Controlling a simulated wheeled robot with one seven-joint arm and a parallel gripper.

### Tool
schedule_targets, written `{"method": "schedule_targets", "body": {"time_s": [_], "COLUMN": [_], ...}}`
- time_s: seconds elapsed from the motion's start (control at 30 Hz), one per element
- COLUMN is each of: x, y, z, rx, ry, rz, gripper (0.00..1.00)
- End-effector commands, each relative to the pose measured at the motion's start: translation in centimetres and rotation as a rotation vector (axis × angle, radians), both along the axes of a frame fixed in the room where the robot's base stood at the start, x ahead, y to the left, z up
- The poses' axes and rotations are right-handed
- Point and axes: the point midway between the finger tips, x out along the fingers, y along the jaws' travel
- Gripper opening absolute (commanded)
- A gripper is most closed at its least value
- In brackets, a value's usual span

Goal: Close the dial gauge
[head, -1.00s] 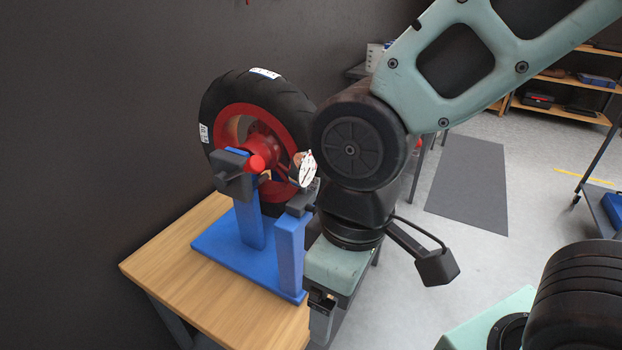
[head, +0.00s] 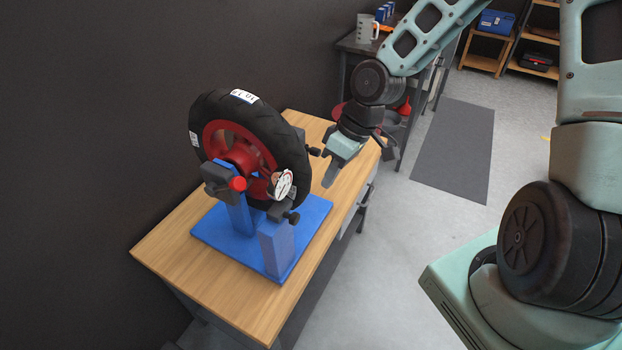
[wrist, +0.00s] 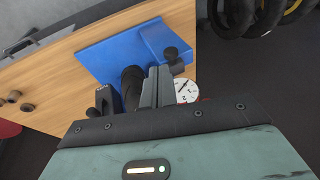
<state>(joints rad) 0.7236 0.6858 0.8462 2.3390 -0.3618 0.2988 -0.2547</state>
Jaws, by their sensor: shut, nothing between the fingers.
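The dial gauge (head: 283,186) has a round white face and sits on the front side of the blue wheel stand (head: 277,250), beside the black tyre (head: 243,118) with its red wheel. Its white face also shows in the wrist view (wrist: 187,91), just right of my fingers and partly hidden by them. My gripper (head: 329,180) is shut and empty. In the head view it points down over the table, to the right of the tyre and apart from the gauge.
The wooden table (head: 190,265) carries the stand and has bare wood around it. Dark knobs (head: 291,217) stick out of the stand near the gauge. A bench with a grey jug (head: 367,28) stands behind. The floor to the right is open, with a dark mat (head: 452,150).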

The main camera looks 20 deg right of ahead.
Motion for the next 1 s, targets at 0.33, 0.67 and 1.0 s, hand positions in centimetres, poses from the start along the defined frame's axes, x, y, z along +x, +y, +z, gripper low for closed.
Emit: {"method": "schedule_targets", "body": {"time_s": [0.33, 0.67, 1.0], "x": [2.8, 3.2, 3.7], "y": [-2.4, -0.2, 2.6], "z": [1.8, -2.0, -6.9], "rx": [0.109, 0.108, 0.106], "ry": [-0.080, -0.075, -0.075], "rz": [-0.059, -0.055, -0.055], "gripper": [0.00, 0.00, 0.00]}}
